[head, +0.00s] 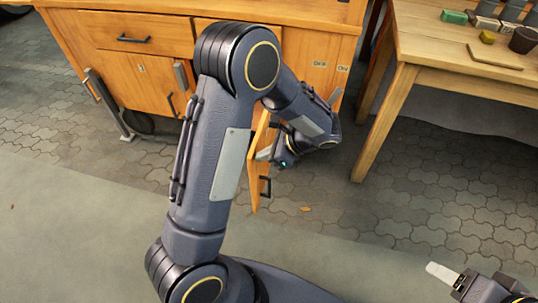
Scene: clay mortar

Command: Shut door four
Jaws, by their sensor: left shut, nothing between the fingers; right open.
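A wooden cabinet door (258,195) stands open, seen nearly edge-on, with a dark handle (265,187) on its right face. I take it for door four, but I cannot read a number on it. My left gripper (264,154) is shut and empty at the upper part of this door, on its right side. I cannot tell whether it touches the door. My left arm hides the middle of the cabinet and part of the door. My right gripper (452,279) is open and empty at the bottom right, far from the door, and is partly cut off by the frame.
The orange-brown wooden cabinet (75,32) has drawers above and doors below, with small labels (342,68) at its right. A wooden table (420,55) with blocks and a dark cup (523,40) stands at the right. The paved floor (400,215) between is clear.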

